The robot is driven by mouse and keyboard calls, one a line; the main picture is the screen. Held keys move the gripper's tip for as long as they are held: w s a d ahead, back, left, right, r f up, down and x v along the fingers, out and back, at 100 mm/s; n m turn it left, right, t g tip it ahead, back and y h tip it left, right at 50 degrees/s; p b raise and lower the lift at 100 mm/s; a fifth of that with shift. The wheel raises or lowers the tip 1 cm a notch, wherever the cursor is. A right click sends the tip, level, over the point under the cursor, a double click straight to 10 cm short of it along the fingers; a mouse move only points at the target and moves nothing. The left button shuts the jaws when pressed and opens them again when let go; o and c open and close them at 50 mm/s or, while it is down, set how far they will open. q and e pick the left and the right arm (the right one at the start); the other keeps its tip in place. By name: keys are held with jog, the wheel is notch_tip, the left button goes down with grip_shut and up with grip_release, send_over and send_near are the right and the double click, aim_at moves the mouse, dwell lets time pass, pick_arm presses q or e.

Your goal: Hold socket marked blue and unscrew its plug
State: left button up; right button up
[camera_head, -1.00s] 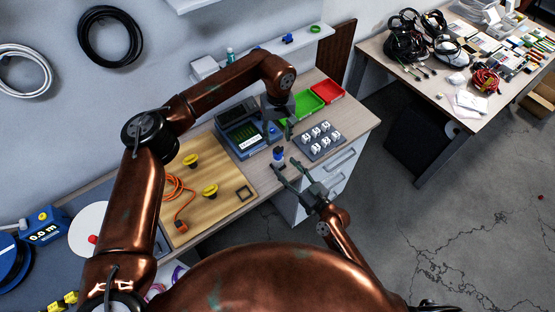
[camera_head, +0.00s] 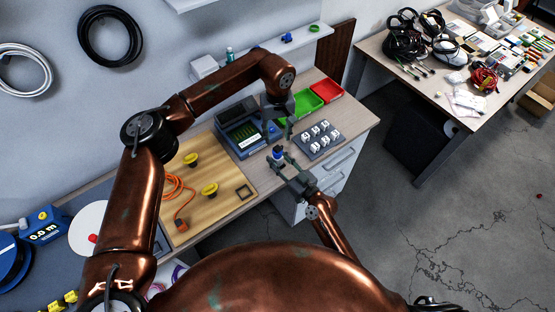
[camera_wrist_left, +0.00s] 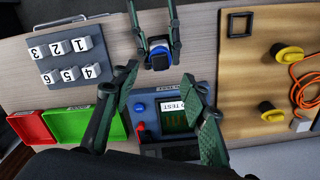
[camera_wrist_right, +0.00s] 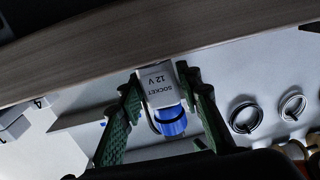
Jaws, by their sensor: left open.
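A small white socket marked "SOCKET 12 V" (camera_wrist_right: 160,88) with a blue plug or cap (camera_wrist_right: 172,122) fills the middle of the right wrist view. The blue part also shows in the head view (camera_head: 278,153) and the left wrist view (camera_wrist_left: 159,53). My right gripper (camera_head: 277,156) has one finger on each side of the socket; I cannot tell whether both fingers touch it. My left gripper (camera_wrist_left: 160,78) is open and empty above the bench, its fingers pointing toward the socket and apart from it.
A blue test unit (camera_head: 236,124) with a screen stands behind the socket. A grey tray of numbered white blocks (camera_head: 331,149) and green (camera_head: 304,105) and red (camera_head: 328,93) bins lie to its right. A wooden board (camera_head: 215,210) with yellow parts and orange cable lies left.

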grip_shut()
dwell(0.3)
